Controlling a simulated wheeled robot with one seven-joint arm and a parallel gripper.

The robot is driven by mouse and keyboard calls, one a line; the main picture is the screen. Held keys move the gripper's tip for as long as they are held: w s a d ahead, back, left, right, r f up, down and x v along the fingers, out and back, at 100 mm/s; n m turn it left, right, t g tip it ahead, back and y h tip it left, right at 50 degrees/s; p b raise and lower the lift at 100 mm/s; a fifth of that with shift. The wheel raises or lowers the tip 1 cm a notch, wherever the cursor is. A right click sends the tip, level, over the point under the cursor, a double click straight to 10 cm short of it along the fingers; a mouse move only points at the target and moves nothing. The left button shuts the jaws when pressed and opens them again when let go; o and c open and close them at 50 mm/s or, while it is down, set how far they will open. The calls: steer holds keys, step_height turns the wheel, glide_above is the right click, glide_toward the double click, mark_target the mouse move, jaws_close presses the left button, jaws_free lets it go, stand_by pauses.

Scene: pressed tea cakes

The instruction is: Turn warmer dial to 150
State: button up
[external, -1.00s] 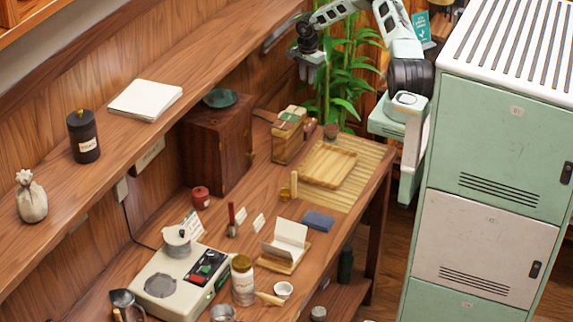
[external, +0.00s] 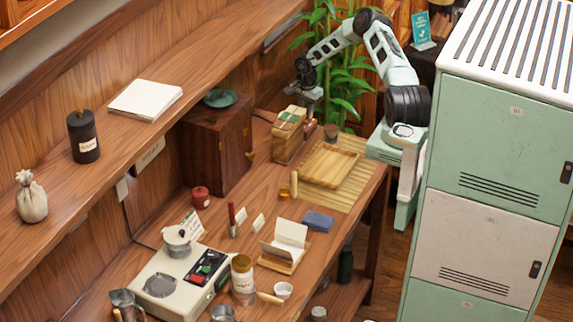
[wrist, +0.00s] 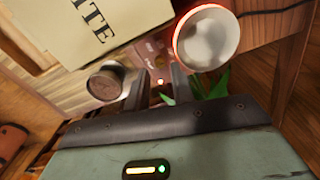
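The warmer (external: 150,285) is a pale box with round plates on top, at the front left of the table in the external view. A small metal pot (external: 178,240) stands on its back plate. Its dark panel with a red part (external: 206,268) faces up on the right side; I cannot make out the dial or its setting. My gripper (external: 306,97) is far from the warmer, above the table's far end behind a wrapped box (external: 287,140). In the wrist view, my gripper's fingers (wrist: 160,88) stand apart with nothing clearly between them.
A wooden tray (external: 329,164) lies on a slatted mat near the far end. A dark cabinet (external: 215,145) stands against the wall. A jar (external: 243,280) and a card stand (external: 287,245) are right of the warmer. A shelf (external: 60,240) overhangs the table's left side.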

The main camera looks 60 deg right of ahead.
mark_target(306, 122)
steer(key=shift+f+b, duration=0.65)
steer(key=shift+f, duration=0.8)
jaws_close()
steer(key=shift+m, duration=0.8)
jaws_free()
